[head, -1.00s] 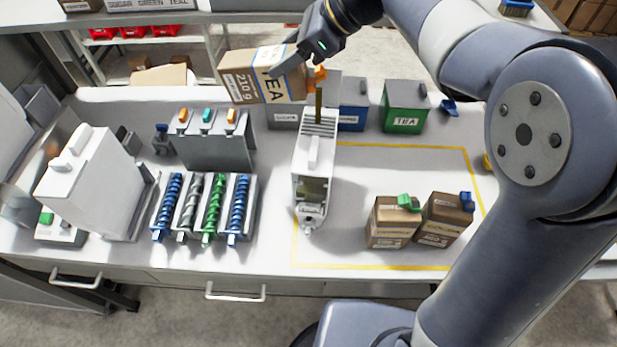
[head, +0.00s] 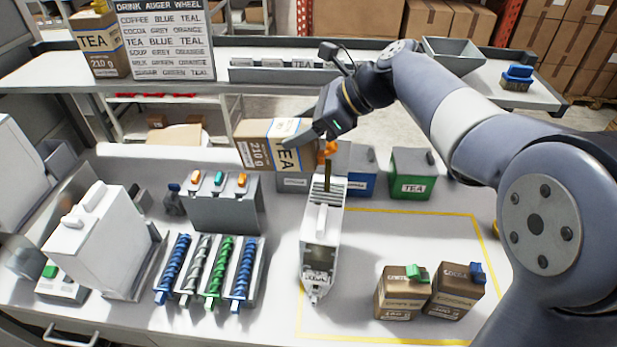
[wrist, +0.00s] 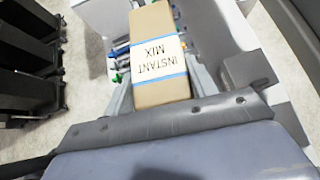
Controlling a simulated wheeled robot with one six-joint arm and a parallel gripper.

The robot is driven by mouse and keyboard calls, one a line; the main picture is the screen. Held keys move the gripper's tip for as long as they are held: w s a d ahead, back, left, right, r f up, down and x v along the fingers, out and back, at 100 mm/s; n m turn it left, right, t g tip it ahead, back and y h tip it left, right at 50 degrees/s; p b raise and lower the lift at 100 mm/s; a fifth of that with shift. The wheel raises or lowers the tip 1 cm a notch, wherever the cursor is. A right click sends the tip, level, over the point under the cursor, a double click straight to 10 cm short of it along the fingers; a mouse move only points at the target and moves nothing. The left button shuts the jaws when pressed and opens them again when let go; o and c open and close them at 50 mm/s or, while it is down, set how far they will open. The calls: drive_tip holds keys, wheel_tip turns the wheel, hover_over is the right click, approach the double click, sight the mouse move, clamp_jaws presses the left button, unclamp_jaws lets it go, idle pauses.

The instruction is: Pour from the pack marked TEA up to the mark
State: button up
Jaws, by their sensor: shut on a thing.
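My gripper (head: 303,137) is shut on the brown pack marked TEA, 210 g (head: 262,146), and holds it tilted above the bench. Its orange spout (head: 327,150) is at the lower right, over the white dispenser canister (head: 321,232). A thin brown strip, looking like a falling stream, runs from the spout to the canister's open top. The canister's front window (head: 319,259) looks dark low down; I cannot make out the mark or the level. In the wrist view the pack (wrist: 160,85) shows an INSTANT MIX label between the jaws.
Two brown packs, with a green cap (head: 402,296) and a blue cap (head: 457,292), stand right of the canister. Augers (head: 208,270) lie left. A green TEA bin (head: 412,175) stands behind. A wheel chart (head: 165,40) and another TEA pack (head: 98,42) are on the back shelf.

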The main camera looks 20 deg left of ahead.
drive_tip(key=shift+w+d+f+y, duration=0.1)
drive_tip(key=shift+d+f+y, duration=0.25)
drive_tip(key=shift+y, duration=0.35)
drive_tip(key=shift+d+f+y, duration=0.25)
drive_tip(key=shift+d+y, duration=0.2)
drive_tip(key=shift+y, duration=0.25)
idle(4.4)
drive_tip(key=shift+d+y+p, duration=0.3)
idle(1.9)
